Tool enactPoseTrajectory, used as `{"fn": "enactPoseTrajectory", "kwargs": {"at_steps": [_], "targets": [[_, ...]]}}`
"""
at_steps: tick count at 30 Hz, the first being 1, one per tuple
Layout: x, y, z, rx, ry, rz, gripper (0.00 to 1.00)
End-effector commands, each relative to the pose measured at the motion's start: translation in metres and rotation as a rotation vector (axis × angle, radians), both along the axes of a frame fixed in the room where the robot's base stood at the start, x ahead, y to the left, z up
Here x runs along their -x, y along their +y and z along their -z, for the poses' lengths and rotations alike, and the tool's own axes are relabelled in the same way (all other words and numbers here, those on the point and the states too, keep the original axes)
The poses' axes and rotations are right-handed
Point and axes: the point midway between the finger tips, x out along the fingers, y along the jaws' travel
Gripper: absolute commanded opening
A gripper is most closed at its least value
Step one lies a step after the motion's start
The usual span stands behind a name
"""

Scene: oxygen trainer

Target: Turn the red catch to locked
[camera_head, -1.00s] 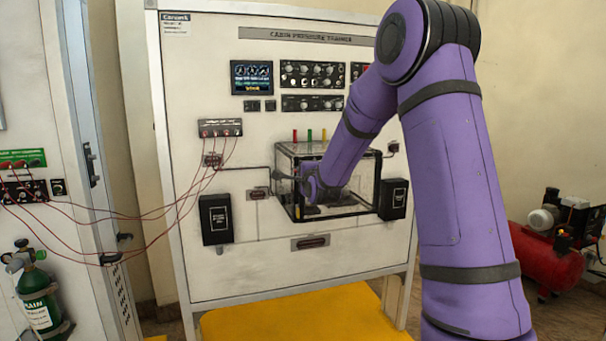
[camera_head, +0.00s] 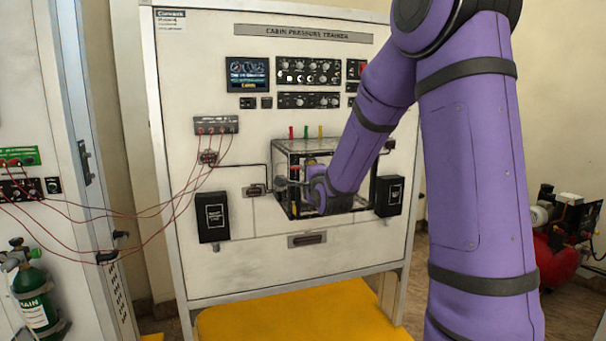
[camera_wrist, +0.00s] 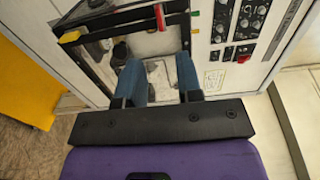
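A small red tab (camera_wrist: 160,17) shows in the wrist view on a black bar of the clear box's frame. It looks like the red catch, though I cannot read its setting. The clear black-framed box (camera_head: 278,190) is on the front of the trainer panel. My gripper (camera_wrist: 160,65) is in front of this box. Its two blue fingers are spread with nothing between them, and the red tab is beyond the fingertips, apart from them.
Red, green and yellow posts (camera_head: 306,132) stand on top of the box. Black boxes flank it at left (camera_head: 212,217) and right (camera_head: 389,196). Red cables (camera_head: 165,215) hang at the left. A yellow platform (camera_head: 300,315) is below.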

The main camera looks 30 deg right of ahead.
Motion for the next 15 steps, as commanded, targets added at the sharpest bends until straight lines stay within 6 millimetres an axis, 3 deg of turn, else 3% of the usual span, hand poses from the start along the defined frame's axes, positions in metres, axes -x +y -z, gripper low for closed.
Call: {"fn": "enactPoseTrajectory", "kwargs": {"at_steps": [6, 15], "targets": [[0.021, 0.006, 0.0, 0.001, 0.0, 0.0, 0.33], [0.023, 0.007, 0.0, 0.0, 0.001, 0.0, 0.33]]}}
